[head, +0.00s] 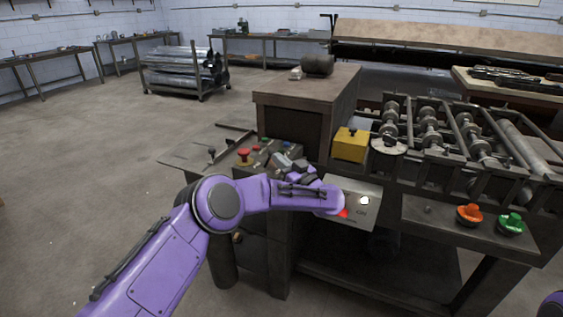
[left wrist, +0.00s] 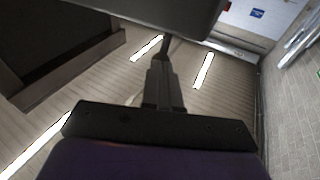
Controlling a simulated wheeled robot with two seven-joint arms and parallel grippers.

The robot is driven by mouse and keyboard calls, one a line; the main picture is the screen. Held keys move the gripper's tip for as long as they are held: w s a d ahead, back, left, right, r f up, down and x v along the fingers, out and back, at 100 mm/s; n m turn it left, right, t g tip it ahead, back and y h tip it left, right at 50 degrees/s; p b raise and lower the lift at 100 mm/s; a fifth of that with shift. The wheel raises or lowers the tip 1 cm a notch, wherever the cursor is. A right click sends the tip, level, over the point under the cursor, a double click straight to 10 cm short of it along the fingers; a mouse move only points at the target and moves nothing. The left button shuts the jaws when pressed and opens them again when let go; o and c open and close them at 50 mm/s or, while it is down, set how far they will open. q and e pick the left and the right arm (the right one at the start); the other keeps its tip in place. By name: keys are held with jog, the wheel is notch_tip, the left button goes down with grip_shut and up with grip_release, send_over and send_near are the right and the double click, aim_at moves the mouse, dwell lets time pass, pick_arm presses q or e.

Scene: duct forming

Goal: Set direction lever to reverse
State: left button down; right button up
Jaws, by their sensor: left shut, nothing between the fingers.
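My left gripper (head: 277,158) is at the control box on the near left of the machine, its fingers pointing up and left. In the left wrist view its fingers (left wrist: 165,72) are together with nothing between them, below a dark edge. A small lever with a black knob (head: 212,151) stands on the flat plate left of the box; I cannot tell whether it is the direction lever. Parts of the box's controls are hidden behind the gripper, so no lever setting can be read. My right gripper is out of view.
A red mushroom button (head: 243,154) is close to the left gripper. A tilted panel (head: 367,192) with a red light is beside my wrist. A yellow box (head: 350,144), rollers (head: 430,130), and orange (head: 470,213) and green (head: 511,222) buttons lie to the right.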

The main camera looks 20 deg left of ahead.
aim_at(268, 171)
pick_arm(q)
jog(key=shift+r, duration=0.15)
jog(key=shift+a+r+n+g+h+p, duration=0.3)
jog(key=shift+r+g+h+p, duration=0.15)
jog(key=shift+p, duration=0.35)
jog(key=a+r+n+h+p, duration=0.1)
jog(key=p, duration=0.1)
jog(key=a+r+g+h+p, duration=0.1)
jog(key=h+p, duration=0.1)
jog(key=shift+a+n+h, duration=0.25)
jog(key=shift+a+n, duration=0.05)
jog(key=shift+n, duration=0.1)
jog(key=shift+a+r+g+h+p, duration=0.1)
jog(key=shift+a+g+h+p, duration=0.25)
jog(key=shift+a+h+p, duration=0.45)
jog(key=shift+d+f+n, duration=0.2)
jog(key=shift+f+n, duration=0.1)
jog(key=shift+r, duration=0.1)
